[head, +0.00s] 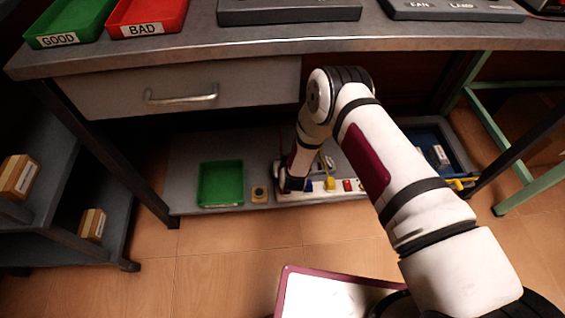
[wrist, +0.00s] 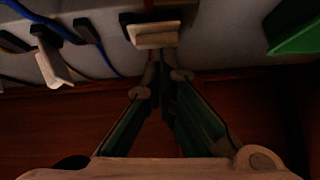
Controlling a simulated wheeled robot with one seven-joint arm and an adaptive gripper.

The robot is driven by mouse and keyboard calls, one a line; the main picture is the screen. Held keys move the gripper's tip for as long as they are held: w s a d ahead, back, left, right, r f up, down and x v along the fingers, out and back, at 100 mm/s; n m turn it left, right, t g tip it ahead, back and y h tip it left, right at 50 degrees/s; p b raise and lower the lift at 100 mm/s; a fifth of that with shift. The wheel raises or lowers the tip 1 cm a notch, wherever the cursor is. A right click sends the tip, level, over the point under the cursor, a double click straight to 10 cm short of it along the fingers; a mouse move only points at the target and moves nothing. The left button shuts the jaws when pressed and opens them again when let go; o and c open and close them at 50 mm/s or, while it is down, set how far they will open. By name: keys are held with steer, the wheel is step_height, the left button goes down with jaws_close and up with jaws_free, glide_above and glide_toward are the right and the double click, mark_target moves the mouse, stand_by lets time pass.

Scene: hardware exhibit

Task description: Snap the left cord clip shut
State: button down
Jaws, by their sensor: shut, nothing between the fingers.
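A cord clip with a pale lid (wrist: 154,36) and a black base shows at the top middle of the wrist view, with a red cord beside it. It is the clip nearest the green tray, on the tray's side in the head view. Its lid lies crosswise; I cannot tell if it is latched. My gripper (wrist: 163,66) is shut and empty, its tips just below this lid; contact is unclear. In the head view my gripper (head: 291,183) is low at the shelf, and hides the clip. Another clip with a pale lid (wrist: 53,67) hanging tilted is at left in the wrist view.
The green tray (head: 220,201) sits on the low shelf left of my gripper; it also shows in the wrist view (wrist: 296,36). A drawer (head: 182,91) and the bench top (head: 300,38) overhang the shelf. A blue bin (head: 438,153) is at right.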

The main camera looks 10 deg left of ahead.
steer(key=shift+d, duration=0.1)
stand_by(0.3)
steer(key=shift+w+d, duration=0.25)
steer(key=shift+d, duration=0.4)
